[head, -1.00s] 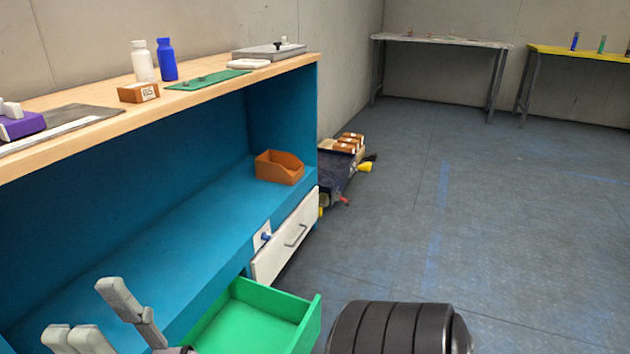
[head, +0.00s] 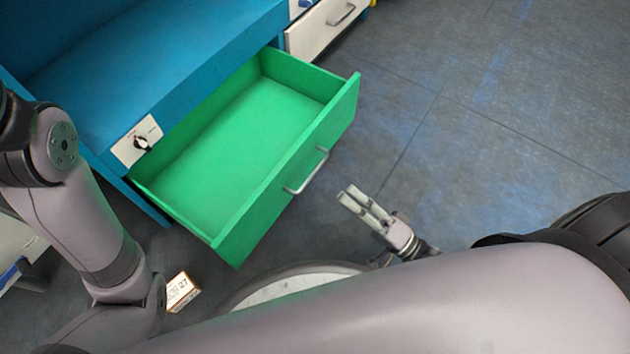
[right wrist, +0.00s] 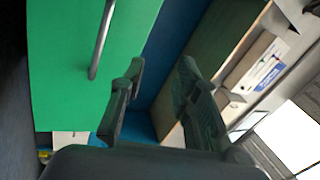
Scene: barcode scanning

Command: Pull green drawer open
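The green drawer (head: 225,140) stands well out of the blue bench and is empty in the head view. Its grey bar handle (head: 307,172) is on the front panel. My right gripper (head: 352,198) is in front of the drawer, to the right of the handle and apart from it, with a gap between its fingers and nothing in it. In the right wrist view the gripper (right wrist: 160,85) is open, and the handle (right wrist: 102,40) lies to the left of both fingers on the green front (right wrist: 65,80). My left arm comes in at the left; its gripper does not show.
A white drawer (head: 325,27) is at the top. A control panel with a black knob (head: 137,142) is on the bench left of the green drawer. A small box marked 27 (head: 182,291) is beside my left arm. Floor to the right is clear.

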